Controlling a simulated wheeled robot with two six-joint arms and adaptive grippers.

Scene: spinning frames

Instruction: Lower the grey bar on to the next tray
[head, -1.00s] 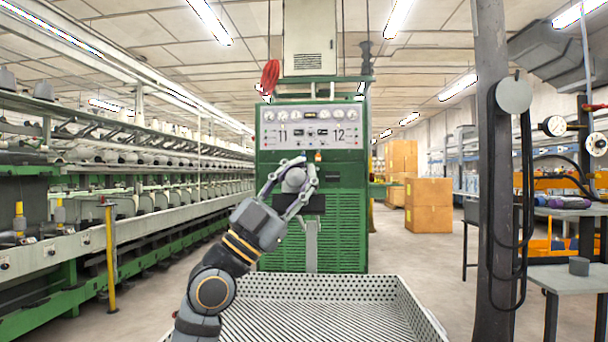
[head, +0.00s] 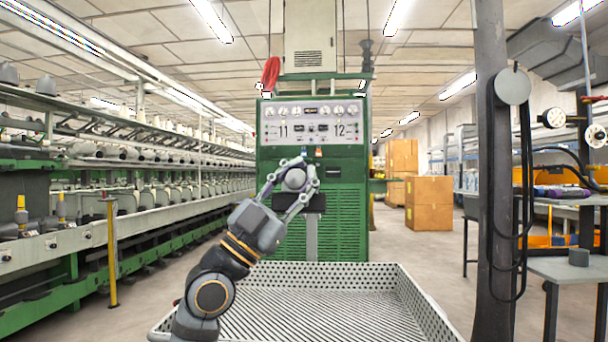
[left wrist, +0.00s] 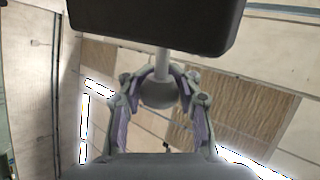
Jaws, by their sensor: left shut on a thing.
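My left gripper (head: 292,178) is shut on a round grey knob (left wrist: 158,92), high in front of the green machine's panel. In the left wrist view a short pale rod joins the knob to a dark block (left wrist: 155,20). This block also shows in the head view, just below the gripper (head: 314,203). An upright grey bar (head: 311,240) shows under the block, in front of the green panel; I cannot tell whether they are joined. A grey perforated tray (head: 330,268) is below and in front of the machine; its bare bottom shows. My right gripper is not in view.
The green machine (head: 345,230), with its gauge panel, is straight ahead. A long row of spinning frames (head: 110,235) with a yellow post (head: 111,255) runs along the left. A pillar (head: 491,180) and a grey table (head: 570,268) stand at right. Open floor lies between tray and pillar.

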